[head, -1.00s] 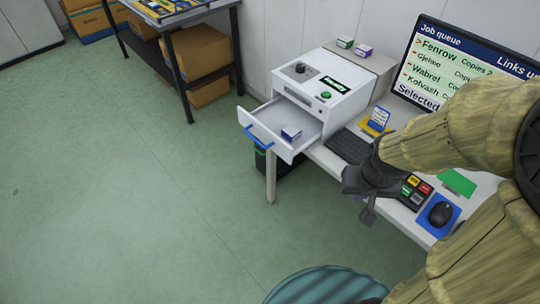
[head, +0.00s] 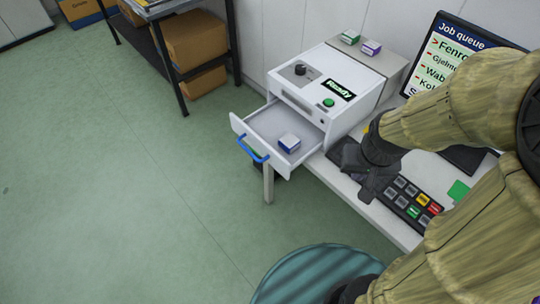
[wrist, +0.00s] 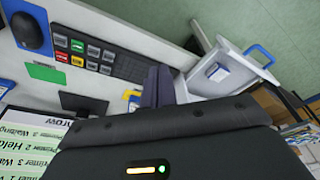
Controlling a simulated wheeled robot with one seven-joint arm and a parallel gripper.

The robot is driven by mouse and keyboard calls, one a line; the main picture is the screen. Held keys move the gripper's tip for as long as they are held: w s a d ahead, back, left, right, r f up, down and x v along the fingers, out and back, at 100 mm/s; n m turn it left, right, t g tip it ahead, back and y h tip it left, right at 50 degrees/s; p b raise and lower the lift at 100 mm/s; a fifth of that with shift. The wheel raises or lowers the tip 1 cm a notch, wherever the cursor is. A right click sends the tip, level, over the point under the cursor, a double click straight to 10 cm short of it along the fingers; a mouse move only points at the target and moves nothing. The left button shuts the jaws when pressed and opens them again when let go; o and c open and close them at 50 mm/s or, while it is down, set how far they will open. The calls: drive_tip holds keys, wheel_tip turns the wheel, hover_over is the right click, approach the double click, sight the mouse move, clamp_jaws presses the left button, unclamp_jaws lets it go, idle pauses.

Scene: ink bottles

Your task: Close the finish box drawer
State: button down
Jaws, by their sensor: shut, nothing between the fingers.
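The finish box (head: 328,92) is a white machine with a dark knob, a green button and a small screen reading "Ready". Its drawer (head: 262,122) is pulled out to the front left, with a blue handle (head: 252,149) on its front. A small blue and white box (head: 289,143) lies in the drawer. The open drawer also shows in the wrist view (wrist: 226,52), with its blue handle (wrist: 259,55). My gripper (head: 352,165) is shut and empty, above the desk to the right of the drawer, apart from it. My gripper's fingers also show in the wrist view (wrist: 158,88).
A keypad with coloured keys (head: 412,203) lies on the desk under my arm. A monitor (head: 455,60) stands at the back right. Two small boxes (head: 360,42) sit behind the finish box. A teal round stool (head: 310,278) stands in front. The floor left of the drawer is clear.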

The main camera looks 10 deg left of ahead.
drive_tip(key=w, duration=0.1)
drive_tip(key=n+t+h+b, duration=0.4)
drive_tip(key=n+t+h, duration=0.75)
drive_tip(key=n, duration=1.65)
approach(277, 164)
drive_tip(key=a+v, duration=0.1)
drive_tip(key=v, duration=0.6)
drive_tip(key=shift+w+d+g, duration=0.15)
drive_tip(key=shift+g, duration=0.1)
drive_tip(key=shift+w, duration=0.1)
drive_tip(key=p+x, duration=0.2)
drive_tip(key=x, duration=1.2)
drive_tip(key=shift+d+r, duration=0.1)
drive_tip(key=shift+r, duration=0.05)
